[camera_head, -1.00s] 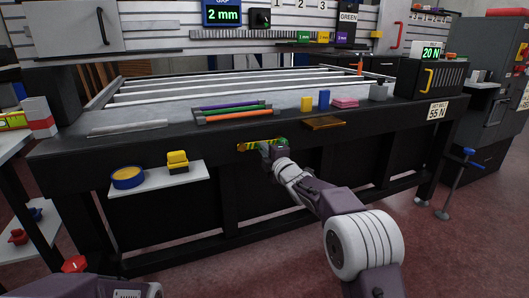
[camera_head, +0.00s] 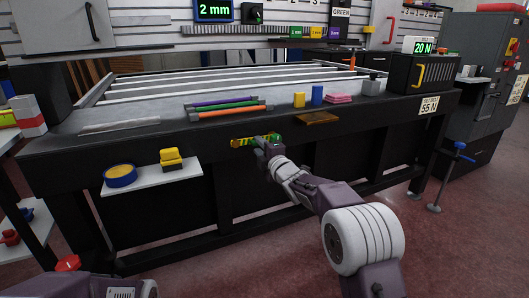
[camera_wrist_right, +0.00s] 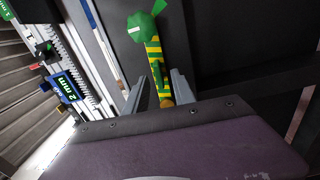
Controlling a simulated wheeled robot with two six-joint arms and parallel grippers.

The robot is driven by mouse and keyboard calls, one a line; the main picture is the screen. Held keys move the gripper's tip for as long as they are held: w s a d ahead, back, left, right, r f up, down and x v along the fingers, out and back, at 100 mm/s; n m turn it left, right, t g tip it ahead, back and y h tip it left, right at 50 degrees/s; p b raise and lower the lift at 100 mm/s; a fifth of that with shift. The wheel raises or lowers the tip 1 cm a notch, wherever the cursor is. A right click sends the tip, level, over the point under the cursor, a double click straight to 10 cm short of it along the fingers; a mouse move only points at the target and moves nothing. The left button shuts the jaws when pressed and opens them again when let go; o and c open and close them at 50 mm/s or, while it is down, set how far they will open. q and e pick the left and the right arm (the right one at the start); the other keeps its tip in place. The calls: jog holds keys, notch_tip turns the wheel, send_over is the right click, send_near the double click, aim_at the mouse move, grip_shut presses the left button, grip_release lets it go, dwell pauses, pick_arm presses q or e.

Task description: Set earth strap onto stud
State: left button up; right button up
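The earth strap (camera_head: 246,141) is a short green-and-yellow striped band at the front face of the black table. In the right wrist view the strap (camera_wrist_right: 154,55) runs from a green many-sided piece (camera_wrist_right: 145,26) down to an orange-brown end between my fingers. My right gripper (camera_head: 264,147) is at the strap's right part and hides some of it. In the wrist view its two fingers (camera_wrist_right: 158,92) stand apart on either side of the strap's lower end, with gaps visible. I cannot clearly make out the stud. My left gripper is out of view; only part of my left arm shows.
A white shelf (camera_head: 150,181) left of the strap holds a blue-rimmed yellow roll (camera_head: 120,173) and a yellow block (camera_head: 171,157). A brown plate (camera_head: 316,119) lies at the table edge to the right. Coloured rods (camera_head: 230,108) and small blocks lie on the tabletop above.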

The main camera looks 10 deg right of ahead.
jog(key=p+v, duration=0.1)
jog(key=v, duration=0.6)
jog(key=shift+s+p, duration=0.3)
jog(key=shift+p, duration=0.05)
jog(key=shift+d, duration=0.1)
